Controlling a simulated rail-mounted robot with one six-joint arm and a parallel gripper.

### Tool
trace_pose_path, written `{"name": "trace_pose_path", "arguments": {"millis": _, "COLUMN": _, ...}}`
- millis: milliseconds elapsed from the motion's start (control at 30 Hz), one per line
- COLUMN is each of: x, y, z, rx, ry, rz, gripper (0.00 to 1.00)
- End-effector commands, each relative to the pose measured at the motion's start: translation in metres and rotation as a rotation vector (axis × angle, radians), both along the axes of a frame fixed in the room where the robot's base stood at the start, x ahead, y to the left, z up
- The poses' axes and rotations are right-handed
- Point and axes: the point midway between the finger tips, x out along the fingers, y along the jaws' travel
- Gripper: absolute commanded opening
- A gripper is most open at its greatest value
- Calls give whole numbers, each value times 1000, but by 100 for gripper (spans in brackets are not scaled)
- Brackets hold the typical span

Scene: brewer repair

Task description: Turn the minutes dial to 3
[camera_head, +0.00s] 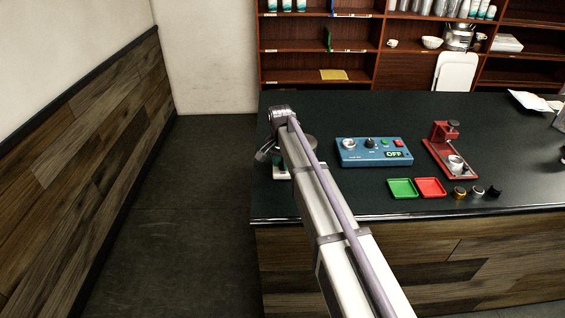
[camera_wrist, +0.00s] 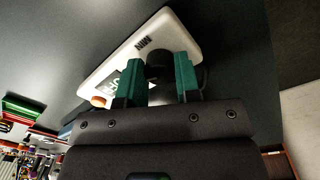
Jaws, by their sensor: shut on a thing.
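A white timer box (camera_wrist: 180,30) with a "MIN" label fills the top of the wrist view. In the head view only a pale corner of it (camera_head: 282,174) shows beside my arm. The black minutes dial (camera_wrist: 158,58) stands on the box. My gripper (camera_wrist: 160,76) has its two green fingers on either side of the dial and is shut on it. A small display (camera_wrist: 112,87) is partly hidden behind the left finger, and its full reading cannot be made out. An orange button (camera_wrist: 98,101) sits near the display.
A blue control box (camera_head: 374,152) reading OFF stands to the right on the dark counter (camera_head: 480,120). Green (camera_head: 401,188) and red (camera_head: 431,187) trays, a red stand (camera_head: 450,155) and several small round parts lie further right. Shelves (camera_head: 320,70) stand behind.

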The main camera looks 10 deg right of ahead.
Motion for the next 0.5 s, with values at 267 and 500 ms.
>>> {"name": "trace_pose_path", "arguments": {"millis": 267, "x": 0, "y": 0, "z": 0, "rx": 0, "ry": 2, "rz": -147, "gripper": 7}}
{"name": "trace_pose_path", "arguments": {"millis": 500, "x": 0, "y": 0, "z": 0, "rx": 0, "ry": 2, "rz": -200, "gripper": 7}}
